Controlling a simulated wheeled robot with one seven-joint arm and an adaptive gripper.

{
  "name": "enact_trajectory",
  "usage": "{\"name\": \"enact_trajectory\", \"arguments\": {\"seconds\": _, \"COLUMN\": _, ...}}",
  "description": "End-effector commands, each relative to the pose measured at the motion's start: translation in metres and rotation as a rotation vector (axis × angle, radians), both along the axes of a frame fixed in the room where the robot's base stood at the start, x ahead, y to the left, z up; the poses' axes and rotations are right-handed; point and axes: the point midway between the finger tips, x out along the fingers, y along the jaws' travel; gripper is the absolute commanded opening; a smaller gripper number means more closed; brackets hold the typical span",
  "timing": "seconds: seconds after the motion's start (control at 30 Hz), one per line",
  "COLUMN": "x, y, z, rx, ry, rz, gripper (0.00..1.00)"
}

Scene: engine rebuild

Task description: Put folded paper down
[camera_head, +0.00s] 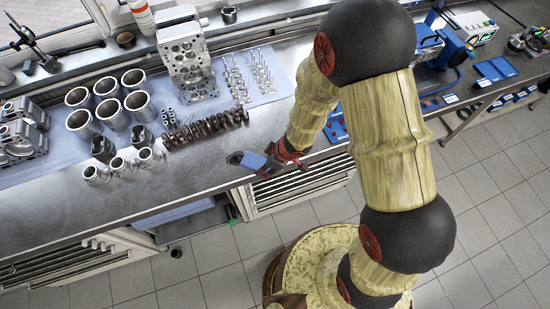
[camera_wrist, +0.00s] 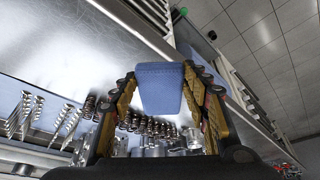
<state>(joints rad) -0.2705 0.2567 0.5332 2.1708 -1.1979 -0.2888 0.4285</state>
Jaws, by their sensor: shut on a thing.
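The folded paper is a small blue pad. In the wrist view the folded paper (camera_wrist: 160,88) sits between the two fingers of my gripper (camera_wrist: 160,95), which is shut on it. In the head view the folded paper (camera_head: 252,161) sticks out to the left from my gripper (camera_head: 266,165), near the front edge of the steel workbench (camera_head: 190,182). I cannot tell whether the paper touches the bench. Part of the paper is hidden by the fingers.
Behind my gripper lie a dark camshaft or crankshaft (camera_head: 205,129), several metal cylinder sleeves (camera_head: 108,100), an engine block (camera_head: 187,62) and rows of valves (camera_head: 248,75). The bench front left of my gripper is clear. Drawers (camera_head: 300,188) stand below the edge.

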Motion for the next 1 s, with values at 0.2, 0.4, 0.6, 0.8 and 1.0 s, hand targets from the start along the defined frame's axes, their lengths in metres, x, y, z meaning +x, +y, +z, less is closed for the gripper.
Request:
{"name": "enact_trajectory", "arguments": {"seconds": 0.2, "x": 0.036, "y": -0.024, "z": -0.032, "rx": -0.001, "ry": 0.002, "rz": -0.004, "gripper": 0.18}}
{"name": "enact_trajectory", "arguments": {"seconds": 0.4, "x": 0.055, "y": -0.035, "z": -0.058, "rx": -0.001, "ry": 0.001, "rz": -0.001, "gripper": 0.18}}
{"name": "enact_trajectory", "arguments": {"seconds": 0.6, "x": 0.063, "y": -0.04, "z": -0.069, "rx": 0.0, "ry": 0.0, "rz": -0.001, "gripper": 0.18}}
{"name": "enact_trajectory", "arguments": {"seconds": 0.8, "x": 0.066, "y": -0.042, "z": -0.097, "rx": 0.0, "ry": 0.002, "rz": -0.001, "gripper": 0.18}}
{"name": "enact_trajectory", "arguments": {"seconds": 1.0, "x": 0.067, "y": -0.042, "z": -0.103, "rx": 0.0, "ry": 0.0, "rz": 0.001, "gripper": 0.18}}
